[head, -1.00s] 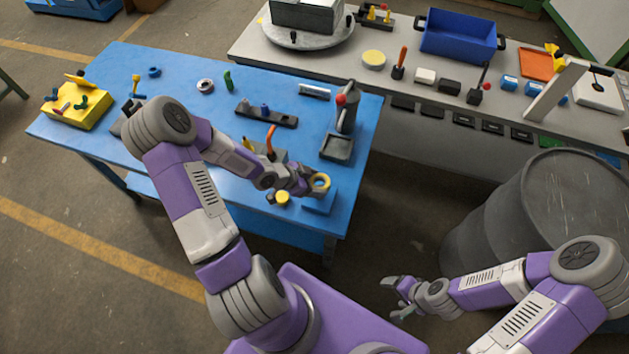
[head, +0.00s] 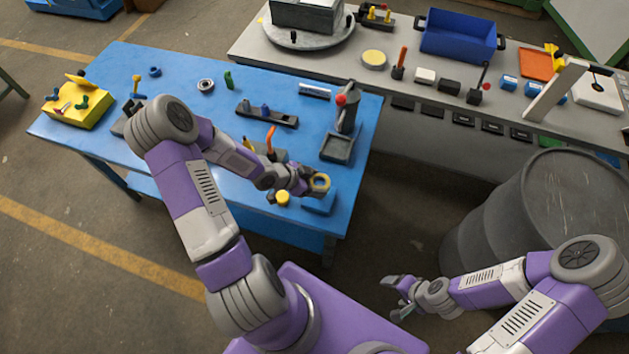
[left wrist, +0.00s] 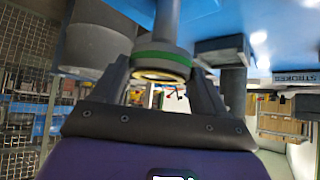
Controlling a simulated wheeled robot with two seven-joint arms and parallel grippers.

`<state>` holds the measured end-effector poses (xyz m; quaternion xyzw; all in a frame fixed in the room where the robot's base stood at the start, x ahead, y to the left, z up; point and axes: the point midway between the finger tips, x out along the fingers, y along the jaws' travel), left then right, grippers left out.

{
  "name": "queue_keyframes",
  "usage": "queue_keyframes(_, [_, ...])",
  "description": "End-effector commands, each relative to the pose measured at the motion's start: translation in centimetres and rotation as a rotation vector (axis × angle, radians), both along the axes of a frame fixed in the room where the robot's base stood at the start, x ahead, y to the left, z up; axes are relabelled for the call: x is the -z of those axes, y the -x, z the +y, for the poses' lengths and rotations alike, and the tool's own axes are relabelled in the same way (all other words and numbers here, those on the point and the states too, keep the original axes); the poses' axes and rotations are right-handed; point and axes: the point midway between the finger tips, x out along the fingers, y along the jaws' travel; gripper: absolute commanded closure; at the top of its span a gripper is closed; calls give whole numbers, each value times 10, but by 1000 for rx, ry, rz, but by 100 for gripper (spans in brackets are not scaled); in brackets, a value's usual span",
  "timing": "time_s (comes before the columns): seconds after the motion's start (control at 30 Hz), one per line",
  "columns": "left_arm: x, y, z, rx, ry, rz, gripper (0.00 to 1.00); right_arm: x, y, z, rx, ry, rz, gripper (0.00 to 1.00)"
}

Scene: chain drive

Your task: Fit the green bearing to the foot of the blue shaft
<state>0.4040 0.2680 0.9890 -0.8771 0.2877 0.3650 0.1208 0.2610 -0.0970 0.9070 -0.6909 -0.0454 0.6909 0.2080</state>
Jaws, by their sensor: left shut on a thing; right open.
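My left gripper (head: 314,184) is over the near right corner of the blue table, shut on a ring with a tan upper face (head: 321,181). In the left wrist view this is the green bearing (left wrist: 162,58), with a green band and a tan face, between the two fingers. A grey cylinder (left wrist: 167,22) lines up with the bearing there; I cannot tell whether they touch. My right gripper (head: 396,295) is open and empty over the floor.
A blue block (head: 319,205) and a yellow knob (head: 282,197) are beside my left gripper. A dark press (head: 345,120) with a red knob stands behind it. A grey drum (head: 550,205) stands at the right. The blue table's left middle (head: 105,135) is largely clear.

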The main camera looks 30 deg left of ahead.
Motion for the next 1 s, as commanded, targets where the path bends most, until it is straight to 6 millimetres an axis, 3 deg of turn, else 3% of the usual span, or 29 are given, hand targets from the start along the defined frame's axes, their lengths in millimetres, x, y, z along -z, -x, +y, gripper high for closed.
queue_keyframes(1.0, [7, -1, -1, 1, 1, -3, 71, 4, 0, 0, 0, 0, 0, 24])
